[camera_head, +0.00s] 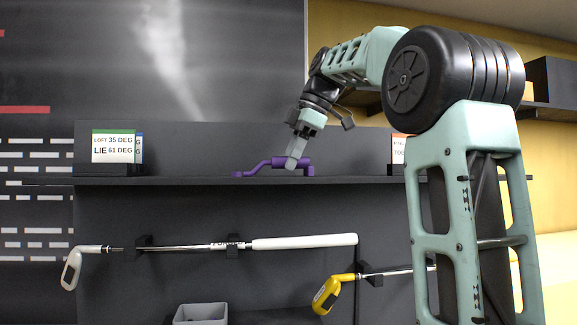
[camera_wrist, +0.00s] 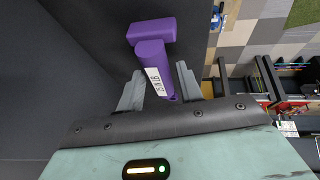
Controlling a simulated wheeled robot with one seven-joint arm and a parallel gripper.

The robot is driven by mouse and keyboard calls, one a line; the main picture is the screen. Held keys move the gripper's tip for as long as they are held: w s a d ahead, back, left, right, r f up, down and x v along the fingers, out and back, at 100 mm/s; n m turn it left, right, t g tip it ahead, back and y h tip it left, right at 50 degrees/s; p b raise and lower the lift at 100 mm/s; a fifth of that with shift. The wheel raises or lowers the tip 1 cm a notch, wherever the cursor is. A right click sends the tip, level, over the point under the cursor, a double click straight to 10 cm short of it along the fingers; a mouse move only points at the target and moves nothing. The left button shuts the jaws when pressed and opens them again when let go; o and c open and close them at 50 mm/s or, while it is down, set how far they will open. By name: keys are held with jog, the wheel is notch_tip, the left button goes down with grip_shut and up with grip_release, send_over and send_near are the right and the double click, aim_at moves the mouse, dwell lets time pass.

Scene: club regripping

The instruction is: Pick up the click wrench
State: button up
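The purple click wrench (camera_head: 262,166) lies on the dark shelf, its thin cranked end to the left and its thicker end to the right. In the wrist view the wrench (camera_wrist: 152,60) shows a thick crosspiece and a body with a white label, running between the fingers. My gripper (camera_head: 293,160) points down at the thicker end from above. In the wrist view my gripper's (camera_wrist: 160,88) two grey fingers stand apart on either side of the wrench body. A small gap shows at the right finger; contact at the left finger is unclear.
The shelf (camera_head: 200,181) carries a loft and lie card (camera_head: 113,147) at left and another card (camera_head: 398,150) near my arm. Below hang a white-gripped club (camera_head: 300,242) and a yellow-headed club (camera_head: 327,294). A grey bin (camera_head: 201,313) stands lower. The dark back panel rises behind the wrench.

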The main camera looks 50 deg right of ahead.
grip_shut()
jog(key=shift+r, duration=0.15)
notch_tip(320, 180, up, 10)
jog(key=p, duration=0.1)
dwell(0.4)
dwell(0.4)
